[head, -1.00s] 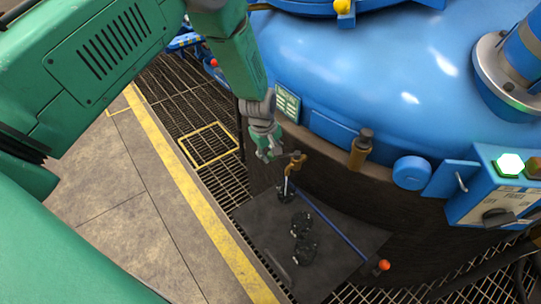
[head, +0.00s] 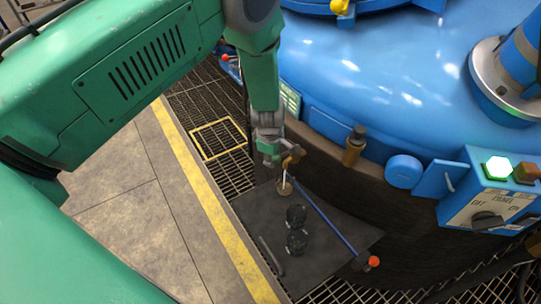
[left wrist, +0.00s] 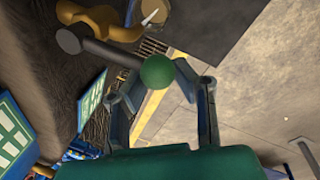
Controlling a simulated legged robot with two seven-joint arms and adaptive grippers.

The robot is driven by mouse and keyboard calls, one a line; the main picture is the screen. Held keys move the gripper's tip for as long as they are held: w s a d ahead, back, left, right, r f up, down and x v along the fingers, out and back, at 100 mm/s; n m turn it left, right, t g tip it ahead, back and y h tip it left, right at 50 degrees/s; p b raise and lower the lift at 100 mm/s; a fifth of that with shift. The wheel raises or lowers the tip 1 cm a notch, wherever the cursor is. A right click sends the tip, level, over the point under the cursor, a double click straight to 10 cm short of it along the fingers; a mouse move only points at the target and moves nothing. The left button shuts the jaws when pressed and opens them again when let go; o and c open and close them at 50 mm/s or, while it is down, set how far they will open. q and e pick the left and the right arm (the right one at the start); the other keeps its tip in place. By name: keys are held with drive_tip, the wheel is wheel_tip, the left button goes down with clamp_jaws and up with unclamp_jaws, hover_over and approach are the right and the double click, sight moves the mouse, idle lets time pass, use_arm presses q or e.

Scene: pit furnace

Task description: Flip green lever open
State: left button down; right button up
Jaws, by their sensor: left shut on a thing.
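The green lever shows in the left wrist view as a green ball knob (left wrist: 158,71) on a dark rod (left wrist: 112,53). The rod runs to a brass valve body (left wrist: 105,22). My left gripper (left wrist: 158,82) is shut on the knob, with one finger on each side. In the head view my left gripper (head: 268,158) hangs down beside the brass valve (head: 292,157) at the side of the furnace. My right gripper is in neither view.
The blue furnace lid (head: 390,80) fills the upper right. A control box (head: 490,200) with a lit green button is at the right.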

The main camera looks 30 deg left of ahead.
use_arm(q)
drive_tip(key=shift+w+d+r, duration=0.35)
drive_tip(key=shift+w+d, duration=0.2)
drive_tip(key=shift+d, duration=0.05)
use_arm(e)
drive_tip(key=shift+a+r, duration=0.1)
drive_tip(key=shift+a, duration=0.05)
use_arm(q)
drive_tip(key=c, duration=1.1)
unclamp_jaws()
drive_tip(key=shift+d, duration=0.1)
drive_tip(key=shift+o, duration=0.4)
drive_tip(key=shift+d, duration=0.35)
drive_tip(key=shift+s, duration=0.1)
drive_tip(key=shift+s+a+f, duration=0.15)
drive_tip(key=shift+a+f, duration=0.05)
drive_tip(key=shift+a, duration=0.55)
drive_tip(key=shift+r, duration=0.1)
wheel_tip(320, 180, up, 11)
drive_tip(key=s, duration=0.2)
drive_tip(key=shift+r, duration=0.2)
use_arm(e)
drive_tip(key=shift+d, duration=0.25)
use_arm(q)
drive_tip(key=shift+s, duration=0.1)
